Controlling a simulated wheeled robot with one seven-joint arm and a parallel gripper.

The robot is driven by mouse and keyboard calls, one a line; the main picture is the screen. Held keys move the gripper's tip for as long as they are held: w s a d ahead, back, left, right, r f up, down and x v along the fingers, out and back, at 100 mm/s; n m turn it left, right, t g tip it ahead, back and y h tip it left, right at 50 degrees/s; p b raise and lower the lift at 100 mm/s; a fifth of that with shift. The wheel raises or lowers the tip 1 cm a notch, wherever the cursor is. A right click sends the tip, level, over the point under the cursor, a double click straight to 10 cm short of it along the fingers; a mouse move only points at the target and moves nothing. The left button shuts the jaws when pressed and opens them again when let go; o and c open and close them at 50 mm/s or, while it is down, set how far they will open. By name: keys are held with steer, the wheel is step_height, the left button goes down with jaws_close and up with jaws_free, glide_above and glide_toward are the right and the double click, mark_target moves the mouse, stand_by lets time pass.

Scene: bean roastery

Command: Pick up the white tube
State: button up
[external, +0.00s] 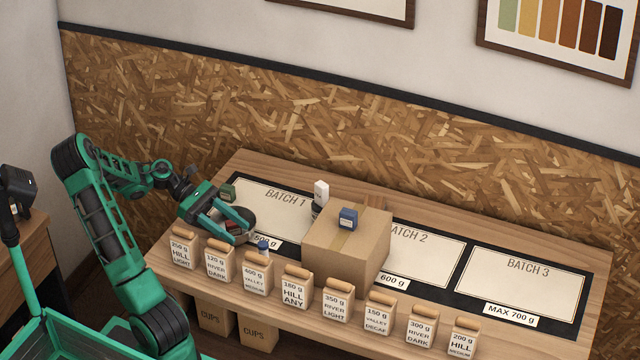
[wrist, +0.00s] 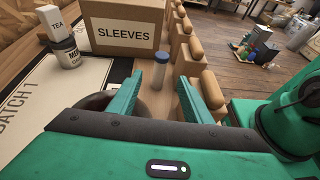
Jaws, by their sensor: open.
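The white tube (wrist: 160,75) with a blue cap stands upright on the table in the wrist view, ahead of my gripper (wrist: 161,92). It appears between the two green fingers in the picture, a little beyond their tips. In the external view the tube (external: 263,247) is small and partly hidden behind the bags.
A cardboard box (external: 340,245) labelled SLEEVES stands behind the tube, with a blue block (external: 348,218) on top. A row of labelled bags (external: 295,288) lines the front edge. A white tea box (wrist: 49,21) sits on a jar (wrist: 66,53). The BATCH 3 mat (external: 525,285) is clear.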

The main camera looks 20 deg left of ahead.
steer(key=x, duration=0.6)
steer(key=shift+d+r, duration=0.3)
steer(key=shift+d, duration=0.05)
steer(key=shift+d+f, duration=0.25)
steer(key=shift+d, duration=0.35)
steer(key=shift+c, duration=0.7)
steer(key=c, duration=1)
